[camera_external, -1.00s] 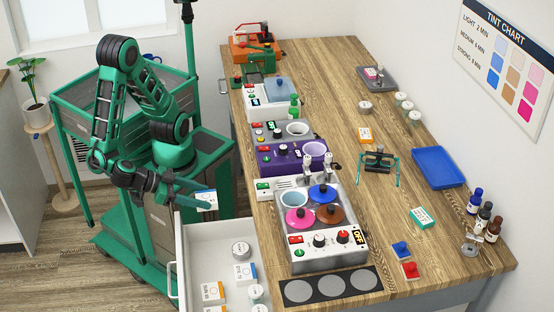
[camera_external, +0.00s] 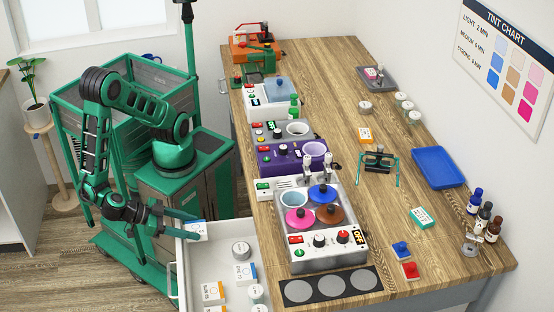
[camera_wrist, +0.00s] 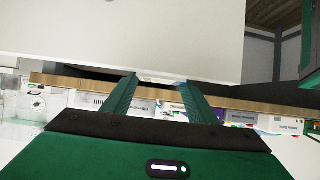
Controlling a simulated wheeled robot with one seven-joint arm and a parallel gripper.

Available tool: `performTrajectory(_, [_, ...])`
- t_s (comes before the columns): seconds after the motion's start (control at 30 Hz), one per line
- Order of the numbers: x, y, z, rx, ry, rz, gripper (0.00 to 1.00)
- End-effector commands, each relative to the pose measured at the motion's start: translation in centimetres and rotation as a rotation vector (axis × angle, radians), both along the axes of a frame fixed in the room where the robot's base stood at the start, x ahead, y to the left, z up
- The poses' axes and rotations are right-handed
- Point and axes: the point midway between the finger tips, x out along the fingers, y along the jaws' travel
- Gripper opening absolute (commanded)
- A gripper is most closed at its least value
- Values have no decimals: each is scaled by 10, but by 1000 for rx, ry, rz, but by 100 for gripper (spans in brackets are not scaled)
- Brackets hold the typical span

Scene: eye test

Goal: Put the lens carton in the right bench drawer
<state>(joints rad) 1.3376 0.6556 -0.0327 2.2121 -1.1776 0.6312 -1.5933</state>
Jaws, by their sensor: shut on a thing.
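The lens carton (camera_external: 199,230), a small white box with a blue mark, is between the fingers of my gripper (camera_external: 187,226) in the external view. My gripper is shut on it. They appear at the far left corner of the open bench drawer (camera_external: 205,246); I cannot tell if the carton is above the rim or inside. In the wrist view, my gripper's fingers (camera_wrist: 157,80) point up the picture. Only a thin pale strip shows between their tips, and I cannot clearly make out the carton there.
The drawer holds white-and-orange cartons (camera_external: 245,273) and round tins (camera_external: 240,250). Its far left part looks clear of other things. The bench top (camera_external: 330,80) beside it carries a heater unit (camera_external: 330,254) near the edge. A pale panel (camera_wrist: 120,35) fills much of the wrist view.

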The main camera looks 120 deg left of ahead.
Motion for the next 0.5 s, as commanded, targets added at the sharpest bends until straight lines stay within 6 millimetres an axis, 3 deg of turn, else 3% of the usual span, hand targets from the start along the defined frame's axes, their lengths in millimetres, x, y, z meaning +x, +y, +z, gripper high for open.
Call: performTrajectory(0.5, [0,0,-9,-1,-1,0,30])
